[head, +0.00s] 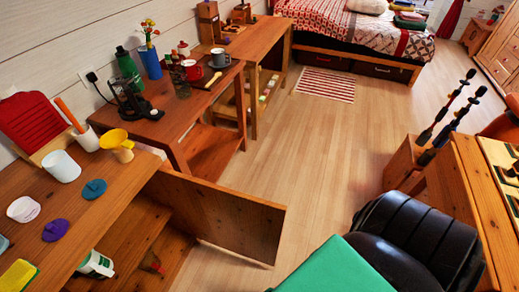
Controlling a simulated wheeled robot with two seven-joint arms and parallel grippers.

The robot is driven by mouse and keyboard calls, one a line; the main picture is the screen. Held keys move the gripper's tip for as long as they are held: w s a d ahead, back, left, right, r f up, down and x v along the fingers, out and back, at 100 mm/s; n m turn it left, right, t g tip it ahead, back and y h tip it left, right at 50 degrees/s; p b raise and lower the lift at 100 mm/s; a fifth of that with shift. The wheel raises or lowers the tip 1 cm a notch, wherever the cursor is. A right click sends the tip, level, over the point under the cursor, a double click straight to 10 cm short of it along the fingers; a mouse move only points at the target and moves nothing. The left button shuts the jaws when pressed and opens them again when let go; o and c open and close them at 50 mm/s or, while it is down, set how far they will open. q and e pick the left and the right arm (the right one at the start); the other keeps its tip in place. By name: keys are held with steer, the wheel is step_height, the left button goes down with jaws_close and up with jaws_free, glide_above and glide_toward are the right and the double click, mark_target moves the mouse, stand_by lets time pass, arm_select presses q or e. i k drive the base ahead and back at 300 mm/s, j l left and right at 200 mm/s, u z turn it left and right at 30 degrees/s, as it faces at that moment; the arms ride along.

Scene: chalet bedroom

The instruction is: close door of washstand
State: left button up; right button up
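The washstand (60,215) is the wooden cabinet at the lower left in the head view. Its door (225,212) stands open, swung out over the floor to the right. The open front shows the inside, with a white and green bottle (97,264) low down. Neither of my grippers is in view.
Cups, a yellow scoop (117,144) and sponges stand on the washstand top. A wooden table (160,130) with a kettle and mugs is behind the door. A black padded object (415,240) and a green surface (335,268) are at lower right. The middle floor is clear.

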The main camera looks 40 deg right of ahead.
mark_target(249, 226)
steer(key=l+u, duration=0.2)
steer(key=l, duration=0.3)
steer(key=l+u, duration=0.15)
steer(key=l, duration=0.35)
steer(key=k+l+u, duration=0.2)
steer(key=l, duration=0.3)
steer(key=l+u, duration=0.2)
steer(key=l, duration=0.3)
steer(key=l+u, duration=0.85)
steer(key=l, duration=0.15)
steer(key=k+l+u, duration=0.15)
steer(key=l+u, duration=0.3)
steer(key=k+l, duration=0.1)
steer(key=l, duration=0.2)
